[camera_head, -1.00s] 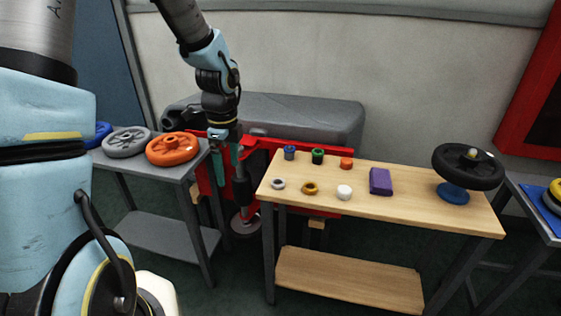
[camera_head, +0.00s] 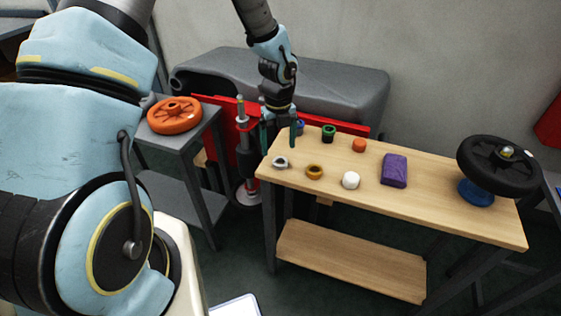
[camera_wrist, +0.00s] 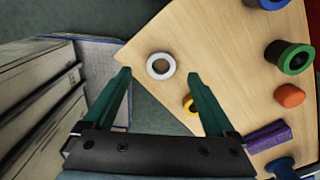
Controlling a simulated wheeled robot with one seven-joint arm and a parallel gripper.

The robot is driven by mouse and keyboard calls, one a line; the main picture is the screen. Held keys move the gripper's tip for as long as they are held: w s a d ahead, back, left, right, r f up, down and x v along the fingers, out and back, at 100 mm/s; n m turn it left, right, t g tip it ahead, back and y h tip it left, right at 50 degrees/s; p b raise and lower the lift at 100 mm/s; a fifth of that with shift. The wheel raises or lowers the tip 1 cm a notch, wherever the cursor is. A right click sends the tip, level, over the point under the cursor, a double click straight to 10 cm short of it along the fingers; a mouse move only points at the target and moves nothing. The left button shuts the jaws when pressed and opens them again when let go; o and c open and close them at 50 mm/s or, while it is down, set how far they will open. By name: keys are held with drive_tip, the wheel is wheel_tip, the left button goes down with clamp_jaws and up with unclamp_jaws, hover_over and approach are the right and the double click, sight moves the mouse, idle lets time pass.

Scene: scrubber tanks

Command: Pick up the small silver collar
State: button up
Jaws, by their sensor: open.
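The small silver collar (camera_head: 280,162) is a short ring lying flat near the left end of the wooden table. It also shows in the wrist view (camera_wrist: 160,66), ahead of the fingertips and between their lines. My gripper (camera_head: 278,143) has green fingers spread apart above the table's left end, with nothing between them. In the wrist view my gripper (camera_wrist: 160,75) is open, and the collar is apart from both fingers.
On the wooden table (camera_head: 334,180), a gold ring (camera_head: 314,172), white piece (camera_head: 351,180), green ring (camera_head: 328,133), blue ring (camera_head: 300,128), orange piece (camera_head: 359,145) and purple block (camera_head: 394,170) stand nearby. A black wheel (camera_head: 497,164) is at the right. A grey table with an orange wheel (camera_head: 174,116) stands left.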

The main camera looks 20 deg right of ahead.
sight(280, 157)
drive_tip(key=shift+s+d+f+p, duration=0.15)
drive_tip(key=shift+f+p, duration=0.25)
drive_tip(key=shift+f, duration=0.85)
drive_tip(key=shift+s+a+f+p, duration=0.1)
drive_tip(key=shift+f+p, duration=0.3)
drive_tip(key=shift+f, duration=0.85)
drive_tip(key=shift+d, duration=0.1)
clamp_jaws()
